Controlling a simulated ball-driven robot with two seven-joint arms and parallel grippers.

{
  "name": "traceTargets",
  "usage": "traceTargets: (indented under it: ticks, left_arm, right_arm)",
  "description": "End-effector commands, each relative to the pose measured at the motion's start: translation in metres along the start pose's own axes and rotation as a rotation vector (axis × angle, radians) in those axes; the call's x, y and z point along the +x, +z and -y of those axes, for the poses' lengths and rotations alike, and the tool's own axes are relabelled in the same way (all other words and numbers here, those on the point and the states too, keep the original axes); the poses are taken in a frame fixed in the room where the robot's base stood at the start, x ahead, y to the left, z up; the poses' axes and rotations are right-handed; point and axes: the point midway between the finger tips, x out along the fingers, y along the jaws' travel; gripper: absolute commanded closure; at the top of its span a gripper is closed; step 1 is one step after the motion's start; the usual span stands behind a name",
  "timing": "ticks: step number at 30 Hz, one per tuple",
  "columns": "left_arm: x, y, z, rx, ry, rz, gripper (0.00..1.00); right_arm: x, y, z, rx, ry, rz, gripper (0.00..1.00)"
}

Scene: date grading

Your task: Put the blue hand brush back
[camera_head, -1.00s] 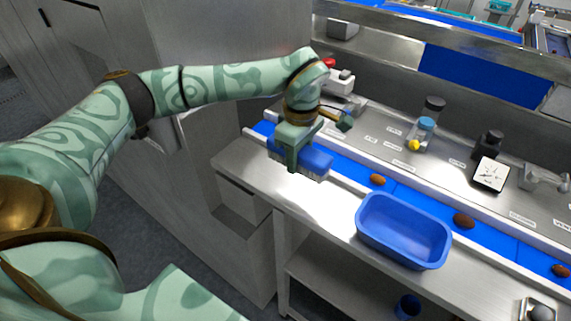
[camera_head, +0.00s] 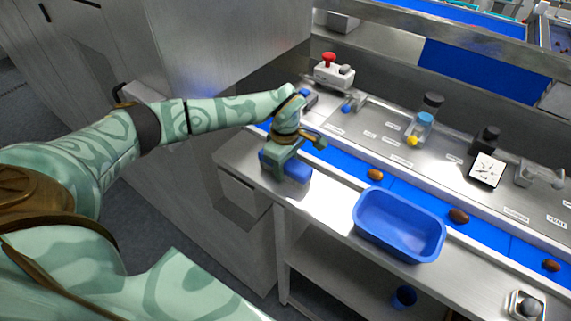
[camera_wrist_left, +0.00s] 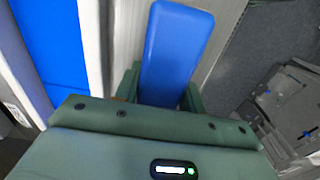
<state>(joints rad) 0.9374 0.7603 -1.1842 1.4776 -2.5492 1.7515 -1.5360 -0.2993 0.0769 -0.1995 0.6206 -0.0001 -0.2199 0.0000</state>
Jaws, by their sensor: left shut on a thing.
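The blue hand brush (camera_head: 297,172) is in my left gripper (camera_head: 284,165), over the left part of the steel ledge in front of the conveyor. My left gripper is shut on it, and the green jaws hide part of the brush. In the left wrist view the long blue back of the brush (camera_wrist_left: 178,45) sticks out between the fingers. It is low over the ledge; I cannot tell whether it touches the steel. My right gripper is not in view.
A blue bin (camera_head: 399,227) stands on the steel ledge (camera_head: 328,205) to the right, with bare steel between. The blue belt (camera_head: 340,163) behind carries several brown dates (camera_head: 375,174). A white box with a red button (camera_head: 329,58), jars (camera_head: 421,125) and a dial (camera_head: 486,170) stand behind it.

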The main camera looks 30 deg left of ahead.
Motion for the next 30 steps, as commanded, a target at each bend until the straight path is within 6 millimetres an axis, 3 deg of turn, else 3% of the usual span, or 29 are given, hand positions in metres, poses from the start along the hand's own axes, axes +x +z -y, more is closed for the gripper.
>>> traceTargets:
  ticks: [1, 3, 14, 24, 30]
  left_arm:
    - [0.001, 0.0, 0.0, 0.0, 0.0, 0.0, 0.52]
    - [0.0, 0.0, 0.0, 0.0, 0.0, 0.0, 0.38]
    - [-0.008, 0.0, -0.001, 0.0, 0.003, 0.0, 0.38]
    - [-0.08, -0.001, -0.001, 0.0, 0.005, -0.001, 0.38]
    - [-0.113, 0.0, -0.001, 0.001, 0.003, -0.001, 0.38]
  right_arm:
    - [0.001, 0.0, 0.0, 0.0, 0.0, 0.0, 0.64]
    - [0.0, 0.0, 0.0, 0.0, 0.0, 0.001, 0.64]
    - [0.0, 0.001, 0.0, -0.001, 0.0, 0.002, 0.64]
    - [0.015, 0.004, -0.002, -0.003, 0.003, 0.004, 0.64]
    - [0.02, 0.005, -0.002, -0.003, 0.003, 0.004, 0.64]
